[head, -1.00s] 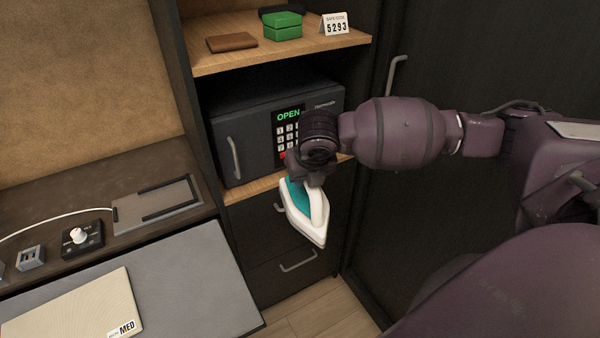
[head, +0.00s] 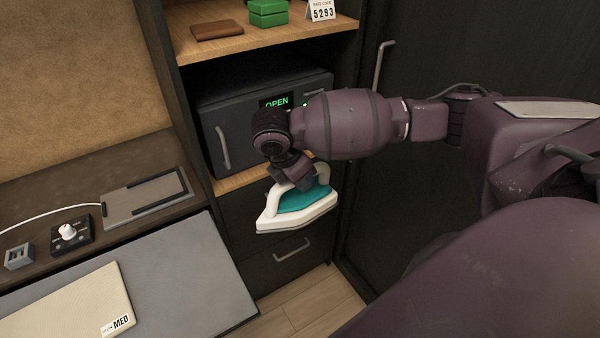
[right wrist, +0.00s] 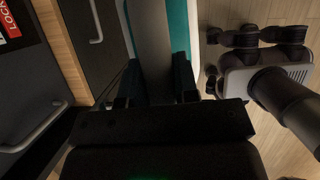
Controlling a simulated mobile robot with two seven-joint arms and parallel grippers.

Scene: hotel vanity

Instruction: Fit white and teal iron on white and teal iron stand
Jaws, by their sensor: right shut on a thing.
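The white and teal iron (head: 297,213) hangs in the air in front of the dark drawers, its pointed end toward the lower left. My right gripper (head: 297,182) is shut on its white handle from above. In the right wrist view the iron (right wrist: 180,25) shows between the fingers (right wrist: 157,90), partly hidden by the gripper. A flat grey plate with black rails (head: 130,206) lies on the dark ledge at left, well apart from the iron. It looks like the stand, though no white or teal shows on it. My left gripper is not in view.
A dark safe (head: 215,120) reading OPEN stands on the wooden shelf behind my right gripper. A control box with a white knob (head: 70,238) and a white cord lie near the plate. A grey desk surface (head: 195,270) holds a cream folder (head: 75,303).

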